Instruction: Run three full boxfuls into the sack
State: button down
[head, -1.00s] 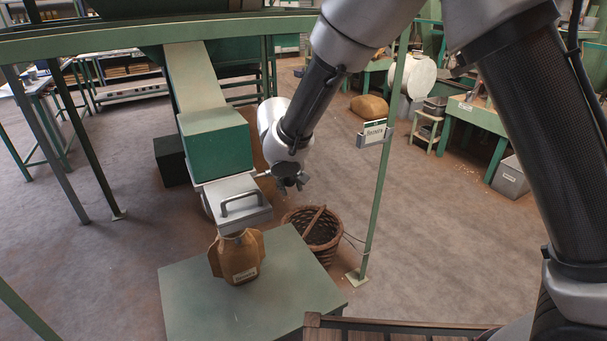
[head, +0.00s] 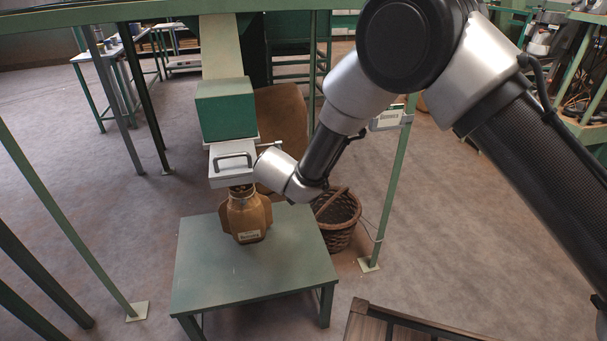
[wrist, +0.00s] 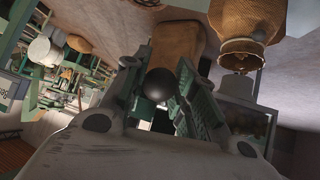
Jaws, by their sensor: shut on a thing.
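In the wrist view my gripper (wrist: 158,88) is shut on a dark round knob (wrist: 162,84). In the head view my wrist covers the fingers, just right of a grey metal box (head: 232,172) with a handle on its front. A short rod (head: 266,147) sticks out of that box's right side. The box sits under a green hopper housing (head: 226,112). A brown labelled sack (head: 249,220) stands upright below the box; it also shows in the wrist view (wrist: 246,18). Dark brown matter shows at its mouth; I cannot tell whether it is falling.
The sack stands on a green table (head: 205,265). A wicker basket (head: 338,232) is on the floor to its right. Another brown bulky thing (head: 283,125) is behind the box. Floor at the left is open.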

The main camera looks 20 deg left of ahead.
jog(key=shift+f, duration=0.2)
dwell(0.3)
jog(key=c, duration=1.1)
grip_release()
jog(key=shift+r, duration=0.1)
jog(key=shift+s+r, duration=0.25)
jog(key=shift+s, duration=0.1)
jog(key=v, duration=1.1)
jog(key=shift+d+f, duration=0.15)
jog(key=shift+s, duration=0.1)
